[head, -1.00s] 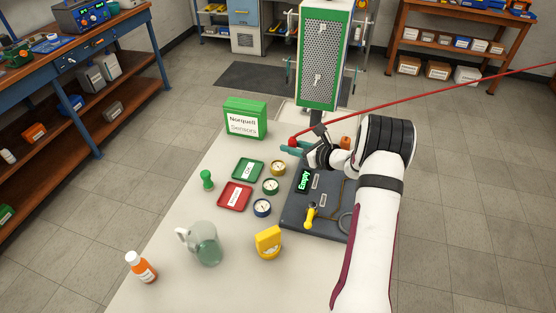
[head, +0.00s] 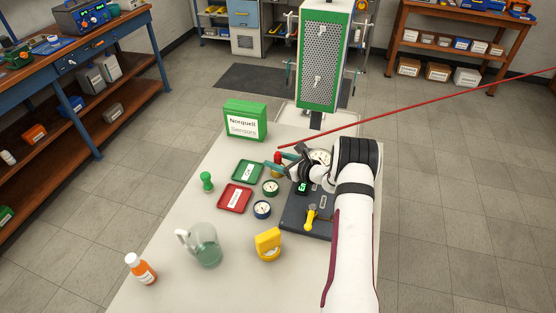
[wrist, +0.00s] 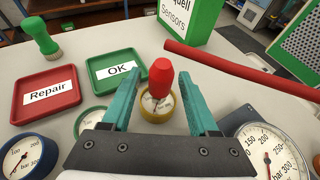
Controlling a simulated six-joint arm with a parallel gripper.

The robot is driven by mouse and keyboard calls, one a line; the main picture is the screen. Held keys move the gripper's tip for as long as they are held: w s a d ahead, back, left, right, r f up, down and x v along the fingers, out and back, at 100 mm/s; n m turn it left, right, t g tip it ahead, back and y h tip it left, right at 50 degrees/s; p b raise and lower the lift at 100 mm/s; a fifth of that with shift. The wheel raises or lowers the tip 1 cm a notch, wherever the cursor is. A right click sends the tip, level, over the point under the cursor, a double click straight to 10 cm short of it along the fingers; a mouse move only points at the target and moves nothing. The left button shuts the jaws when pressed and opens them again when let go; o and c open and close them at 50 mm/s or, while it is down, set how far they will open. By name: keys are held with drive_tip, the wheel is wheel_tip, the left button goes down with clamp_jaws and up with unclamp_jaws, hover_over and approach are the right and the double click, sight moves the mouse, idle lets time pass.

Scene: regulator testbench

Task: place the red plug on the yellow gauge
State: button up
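The red plug (wrist: 161,78) stands over the yellow gauge (wrist: 171,122) in the wrist view, narrow end down on or just above its white dial; contact is hard to tell. In the head view the plug (head: 278,157) is a small red shape above the partly hidden yellow gauge (head: 276,174). My gripper (wrist: 159,76) has its two teal fingers apart, one on each side of the plug. A gap shows between the plug and each finger.
The green OK tray (head: 241,180), red Repair tray (head: 222,203), green gauge (head: 270,194) and blue gauge (head: 262,216) are close to the left. A thin red rod (head: 400,114) crosses above, near my gripper. A large white dial (wrist: 268,155) is at right.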

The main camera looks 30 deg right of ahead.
drive_tip(key=shift+s+d+r, duration=0.1)
drive_tip(key=shift+s+r, duration=0.15)
drive_tip(key=v, duration=1.1)
drive_tip(key=shift+s, duration=0.25)
drive_tip(key=s+a+r+n+g+y, duration=0.25)
drive_tip(key=a+r+n, duration=0.25)
drive_tip(key=a, duration=0.4)
drive_tip(key=s+a+r+n+g+y, duration=0.1)
drive_tip(key=s+a+r+n+g, duration=0.3)
drive_tip(key=a, duration=0.5)
drive_tip(key=s+a+r+n+g+y, duration=0.2)
drive_tip(key=a+r+n, duration=0.35)
drive_tip(key=a, duration=0.25)
drive_tip(key=s+a+r+n+g, duration=0.1)
drive_tip(key=s+a+n+g, duration=0.3)
drive_tip(key=s, duration=0.5)
drive_tip(key=s+d+f+n+h, duration=0.1)
drive_tip(key=s+n+h, duration=0.6)
drive_tip(key=s, duration=0.7)
drive_tip(key=shift+s+d+n+g, duration=0.25)
drive_tip(key=shift+n+g, duration=0.1)
drive_tip(key=shift+n, duration=0.7)
